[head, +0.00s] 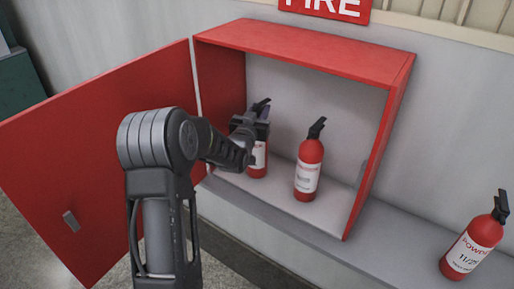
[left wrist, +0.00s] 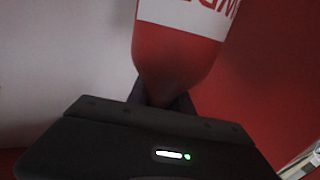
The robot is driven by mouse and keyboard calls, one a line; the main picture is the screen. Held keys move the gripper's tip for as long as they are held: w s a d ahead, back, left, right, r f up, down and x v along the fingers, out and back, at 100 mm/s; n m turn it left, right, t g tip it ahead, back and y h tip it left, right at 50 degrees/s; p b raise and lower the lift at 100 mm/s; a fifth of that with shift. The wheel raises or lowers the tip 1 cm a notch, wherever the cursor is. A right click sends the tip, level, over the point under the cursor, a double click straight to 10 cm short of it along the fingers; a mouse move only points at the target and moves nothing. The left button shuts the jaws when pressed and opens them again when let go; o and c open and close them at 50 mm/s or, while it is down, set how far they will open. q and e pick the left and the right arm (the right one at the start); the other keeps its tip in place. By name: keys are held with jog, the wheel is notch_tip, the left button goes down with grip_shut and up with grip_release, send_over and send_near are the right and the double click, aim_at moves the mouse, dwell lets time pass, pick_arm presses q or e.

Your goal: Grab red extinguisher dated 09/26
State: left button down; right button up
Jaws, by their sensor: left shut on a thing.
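My left gripper (head: 251,133) reaches into the open red cabinet and is shut on the left red extinguisher (head: 257,160) near its top. In the left wrist view this extinguisher (left wrist: 175,55) fills the upper middle, with part of a white label showing; no date can be read. A second red extinguisher (head: 308,170) stands upright in the cabinet to the right, its label too small to read. A third red extinguisher (head: 474,245) stands outside on the ledge at the far right, with a label reading 11/25. My right gripper is not in view.
The red cabinet (head: 300,50) has its door (head: 95,150) swung open to the left. A FIRE sign (head: 325,8) hangs above. The grey ledge (head: 385,238) is clear between the cabinet and the third extinguisher. The cabinet's right side wall (head: 378,150) bounds the space.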

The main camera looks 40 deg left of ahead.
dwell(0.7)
pick_arm(q)
jog(key=shift+w+r, duration=0.1)
jog(key=shift+r, duration=0.1)
jog(key=shift+r, duration=0.55)
notch_tip(320, 180, up, 9)
jog(key=b, duration=0.2)
dwell(0.5)
